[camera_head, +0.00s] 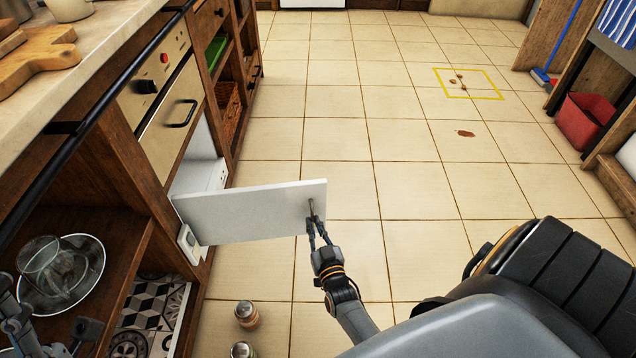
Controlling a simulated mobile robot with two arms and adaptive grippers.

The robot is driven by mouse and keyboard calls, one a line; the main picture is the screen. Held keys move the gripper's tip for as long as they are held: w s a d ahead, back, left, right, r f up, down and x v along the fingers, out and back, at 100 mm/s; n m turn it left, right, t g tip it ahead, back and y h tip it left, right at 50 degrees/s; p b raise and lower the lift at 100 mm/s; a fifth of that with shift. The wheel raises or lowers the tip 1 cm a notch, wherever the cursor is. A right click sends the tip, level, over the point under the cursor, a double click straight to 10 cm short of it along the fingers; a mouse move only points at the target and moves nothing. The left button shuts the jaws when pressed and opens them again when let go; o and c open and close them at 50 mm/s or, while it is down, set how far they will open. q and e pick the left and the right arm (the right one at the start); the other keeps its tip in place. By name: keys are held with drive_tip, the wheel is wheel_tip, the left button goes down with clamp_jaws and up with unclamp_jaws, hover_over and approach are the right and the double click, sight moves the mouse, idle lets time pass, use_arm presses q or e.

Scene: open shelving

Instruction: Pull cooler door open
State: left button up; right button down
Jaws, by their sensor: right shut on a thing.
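The white cooler door (250,210) stands swung out from the wooden cabinet row, at a wide angle to the cabinet front. Its small handle (311,207) is near the free edge of the door. My right gripper (314,226) is at this handle, with its fingers shut on it. Part of the white cooler interior (205,175) shows behind the door. Part of my left arm shows at the lower left edge, beside the shelf with glassware. The fingers of my left gripper cannot be made out clearly.
Two jars (246,314) stand on the tiled floor below the door. Glass bowls (65,270) sit on the open shelf at left. An oven front with a handle (182,113) is above the cooler. The tiled floor (400,180) beyond the door is mostly clear.

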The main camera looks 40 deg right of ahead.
drive_tip(key=shift+w+a+r, duration=0.1)
drive_tip(key=shift+w+a, duration=0.2)
drive_tip(key=shift+a, duration=0.6)
drive_tip(key=c, duration=1.4)
unclamp_jaws()
drive_tip(key=shift+w+a, duration=0.15)
drive_tip(key=shift+c, duration=0.2)
drive_tip(key=shift+s, duration=0.25)
drive_tip(key=v, duration=0.7)
drive_tip(key=shift+s, duration=0.45)
